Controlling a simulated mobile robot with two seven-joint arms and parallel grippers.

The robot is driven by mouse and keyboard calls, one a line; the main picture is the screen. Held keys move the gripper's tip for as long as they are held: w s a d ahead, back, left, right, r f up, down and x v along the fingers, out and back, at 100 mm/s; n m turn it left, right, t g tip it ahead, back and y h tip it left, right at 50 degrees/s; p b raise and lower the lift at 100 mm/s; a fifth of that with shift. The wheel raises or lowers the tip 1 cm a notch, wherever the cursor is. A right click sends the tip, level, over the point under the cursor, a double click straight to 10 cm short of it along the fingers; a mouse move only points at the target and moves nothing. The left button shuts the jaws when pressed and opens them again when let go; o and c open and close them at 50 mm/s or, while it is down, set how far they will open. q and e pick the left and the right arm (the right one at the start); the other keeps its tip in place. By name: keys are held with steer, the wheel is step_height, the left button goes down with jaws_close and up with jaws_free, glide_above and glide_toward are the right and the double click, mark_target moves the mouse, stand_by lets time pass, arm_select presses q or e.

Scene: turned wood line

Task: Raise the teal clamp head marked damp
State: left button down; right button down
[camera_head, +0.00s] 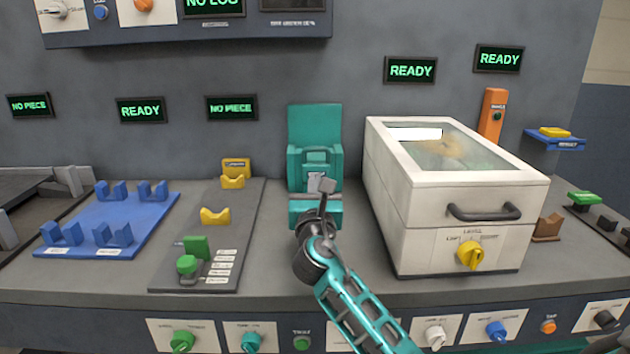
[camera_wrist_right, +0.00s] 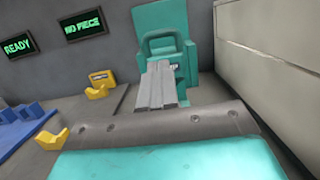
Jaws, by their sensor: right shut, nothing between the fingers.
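The teal clamp (camera_head: 315,130) stands at the back middle of the bench, with a teal head that carries a handle loop and a small pale label. The label is too small to read here. In the right wrist view the clamp (camera_wrist_right: 165,22) fills the top middle, its handle loop facing me. My right gripper (camera_head: 324,188) is in front of the clamp head's lower part and hides some of it. Its fingers (camera_wrist_right: 158,85) are together and empty, pointing at the clamp just below the handle. I cannot tell whether they touch it. My left gripper is not in view.
A white lidded box (camera_head: 410,215) with a dark handle and yellow knob stands close right of the clamp. Left are a grey plate (camera_head: 215,250) with yellow cradles and a blue rack (camera_head: 90,222). Knobs line the bench's front panel (camera_head: 290,318). Several status screens hang behind.

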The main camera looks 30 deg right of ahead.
mark_target(315, 163)
steer(key=x, duration=0.6)
steer(key=shift+f+b, duration=0.1)
steer(key=shift+b, duration=0.3)
steer(key=shift+x, duration=0.9)
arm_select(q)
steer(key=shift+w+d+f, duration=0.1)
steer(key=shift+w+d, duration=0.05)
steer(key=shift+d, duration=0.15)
